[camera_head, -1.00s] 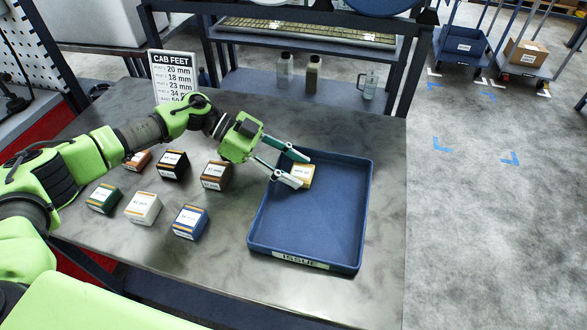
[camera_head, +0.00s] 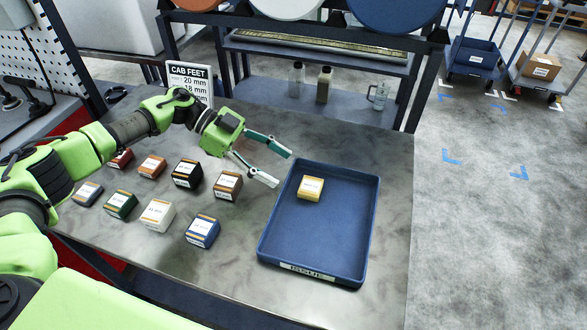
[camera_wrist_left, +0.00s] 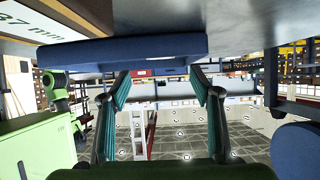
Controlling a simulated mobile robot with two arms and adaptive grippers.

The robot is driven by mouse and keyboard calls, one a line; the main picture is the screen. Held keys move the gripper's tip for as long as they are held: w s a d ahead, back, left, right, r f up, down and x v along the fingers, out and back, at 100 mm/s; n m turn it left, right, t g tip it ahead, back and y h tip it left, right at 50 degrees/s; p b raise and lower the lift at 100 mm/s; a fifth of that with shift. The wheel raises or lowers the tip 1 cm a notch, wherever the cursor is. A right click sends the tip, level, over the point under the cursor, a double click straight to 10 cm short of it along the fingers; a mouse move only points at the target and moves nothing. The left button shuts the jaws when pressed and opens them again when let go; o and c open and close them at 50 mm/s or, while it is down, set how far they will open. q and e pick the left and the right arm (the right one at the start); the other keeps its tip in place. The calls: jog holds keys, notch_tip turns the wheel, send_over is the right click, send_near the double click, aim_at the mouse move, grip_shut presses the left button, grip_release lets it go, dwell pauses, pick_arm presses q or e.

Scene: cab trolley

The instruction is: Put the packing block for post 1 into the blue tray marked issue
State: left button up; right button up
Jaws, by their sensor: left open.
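The yellow block (camera_head: 311,188) lies inside the blue tray (camera_head: 318,275) marked ISSUE, toward its far left part. The print on its label is too small to read. My left gripper (camera_head: 284,168) is open and empty, just left of the tray's far left corner and apart from the yellow block. In the left wrist view, the open fingers (camera_wrist_left: 160,88) have nothing between them, and the tray's blue side (camera_wrist_left: 110,52) shows beyond them. The CAB FEET sign (camera_head: 190,82) stands at the back left; it reads 20 mm, then 18 mm, with lower lines hidden by my arm. My right gripper is not seen.
Left of the tray stand several labelled blocks, among them brown (camera_head: 228,185), black (camera_head: 187,174), white (camera_head: 157,214), blue (camera_head: 203,230), green (camera_head: 121,204) and orange (camera_head: 152,166). A shelf with bottles (camera_head: 324,85) is behind the table. The table right of the tray is bare.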

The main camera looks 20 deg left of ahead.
pick_arm(q)
jog(key=shift+p+v, duration=0.3)
jog(key=shift+v, duration=1.6)
jog(key=shift+r, duration=0.1)
